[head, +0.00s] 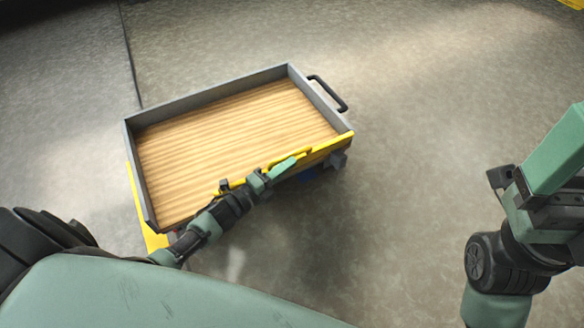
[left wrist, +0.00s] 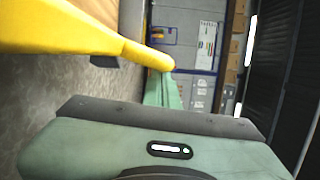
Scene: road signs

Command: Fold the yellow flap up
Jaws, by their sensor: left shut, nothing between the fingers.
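A cart with a wooden bed (head: 235,140) stands on the floor in the head view. The yellow flap (head: 325,149) runs along its near long side, partly hidden by my left arm. My left gripper (head: 284,168) is shut and empty, right at this yellow edge. In the left wrist view, a yellow bar (left wrist: 70,32), likely part of the flap, crosses close in front of the gripper's green fingers (left wrist: 160,92). I cannot tell whether they touch. My right gripper (head: 545,165) is at the right, far from the cart; its fingertips are not clear.
Grey walls (head: 210,94) edge the bed, and a black handle (head: 328,93) sticks out at its far right end. Yellow also shows at the cart's left corner (head: 153,240). The concrete floor (head: 420,130) between the cart and my right arm is clear.

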